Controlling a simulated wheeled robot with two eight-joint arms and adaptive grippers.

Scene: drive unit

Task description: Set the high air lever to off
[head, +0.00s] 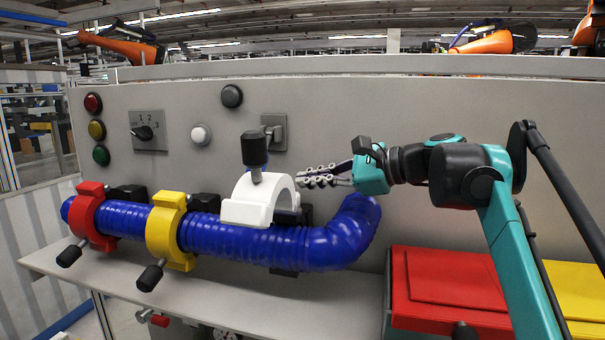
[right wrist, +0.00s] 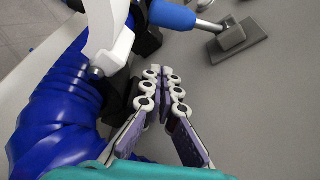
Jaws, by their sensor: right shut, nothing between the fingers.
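A lever on a grey plate (head: 279,140) sits on the upper panel, partly hidden by the black handle (head: 255,150) of the white clamp. In the right wrist view, a lever with a blue grip (right wrist: 172,14) and metal rod sticks out from its grey plate (right wrist: 243,40). No label for high air or off can be read. My right gripper (head: 302,176) is shut and empty, pointing left, below and right of the lever plate. Its fingertips (right wrist: 162,74) are together, near the white clamp and apart from the lever. My left gripper is not in view.
A blue hose (head: 255,244) runs along the panel, with red (head: 93,216), yellow (head: 165,232) and white (head: 246,213) clamps. A rotary switch (head: 144,131) and several round buttons are at left. Red (head: 455,280) and yellow (head: 578,285) bins stand at right. The panel's upper right is clear.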

